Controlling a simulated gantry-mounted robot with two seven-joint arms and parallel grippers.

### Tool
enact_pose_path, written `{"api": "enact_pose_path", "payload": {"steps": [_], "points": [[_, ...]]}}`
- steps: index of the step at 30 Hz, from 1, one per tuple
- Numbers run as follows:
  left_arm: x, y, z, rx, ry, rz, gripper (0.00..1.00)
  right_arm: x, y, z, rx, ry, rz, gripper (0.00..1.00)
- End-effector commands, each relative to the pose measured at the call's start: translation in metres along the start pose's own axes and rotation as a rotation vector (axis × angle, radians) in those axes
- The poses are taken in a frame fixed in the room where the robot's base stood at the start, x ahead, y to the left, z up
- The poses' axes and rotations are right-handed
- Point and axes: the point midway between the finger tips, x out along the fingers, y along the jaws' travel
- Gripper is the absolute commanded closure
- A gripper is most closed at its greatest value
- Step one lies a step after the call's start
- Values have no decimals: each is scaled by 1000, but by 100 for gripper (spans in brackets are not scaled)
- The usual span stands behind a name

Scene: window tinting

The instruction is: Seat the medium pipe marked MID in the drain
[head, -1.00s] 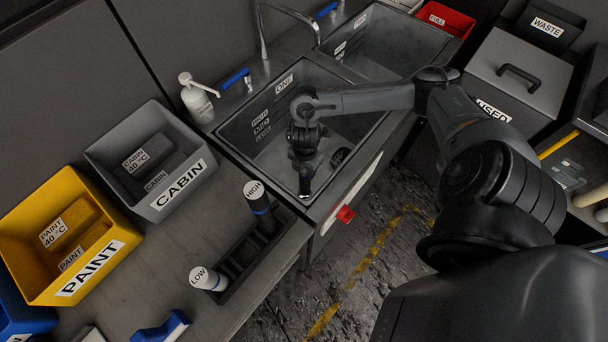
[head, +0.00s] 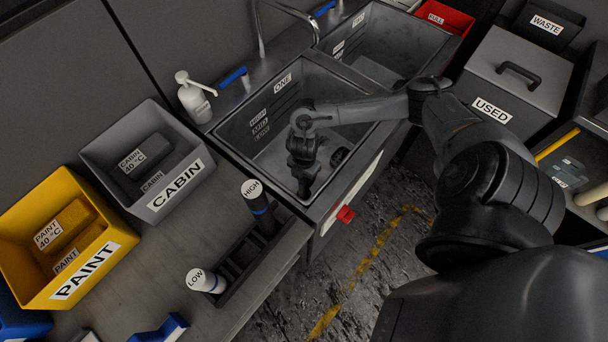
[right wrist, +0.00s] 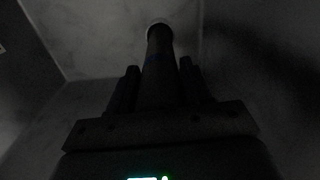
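My right gripper (head: 303,188) reaches down inside the near sink basin (head: 231,138), labelled ONE. In the right wrist view, my right gripper (right wrist: 158,75) has its fingers on either side of a dark upright pipe (right wrist: 158,58) with a pale end, and appears closed on it. No mark on this pipe is readable. My left gripper is out of view.
A rack (head: 232,262) on the counter holds the HIGH pipe (head: 254,194) and the LOW pipe (head: 203,281). The CABIN box (head: 104,169) and PAINT box (head: 20,270) stand left. A faucet (head: 262,28) rises behind the basin. A red knob (head: 346,214) projects in front.

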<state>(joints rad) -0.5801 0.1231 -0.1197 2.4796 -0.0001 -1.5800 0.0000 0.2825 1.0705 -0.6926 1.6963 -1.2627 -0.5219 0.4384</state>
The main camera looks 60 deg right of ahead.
Motion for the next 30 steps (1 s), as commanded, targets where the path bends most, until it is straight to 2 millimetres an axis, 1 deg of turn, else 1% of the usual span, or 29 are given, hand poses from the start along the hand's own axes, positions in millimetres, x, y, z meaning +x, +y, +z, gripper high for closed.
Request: {"api": "enact_pose_path", "payload": {"steps": [1,3,11,16,20,30], "points": [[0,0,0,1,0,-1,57,0,0,0,0,0,0,43],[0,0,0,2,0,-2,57,0,0,0,0,0,0,33],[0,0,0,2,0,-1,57,0,0,0,0,0,0,33],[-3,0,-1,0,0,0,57,-9,0,0,0,0,1,33],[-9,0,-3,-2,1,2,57,-26,1,0,-1,-1,2,33],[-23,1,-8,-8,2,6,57,-88,0,0,-2,0,2,33]]}}
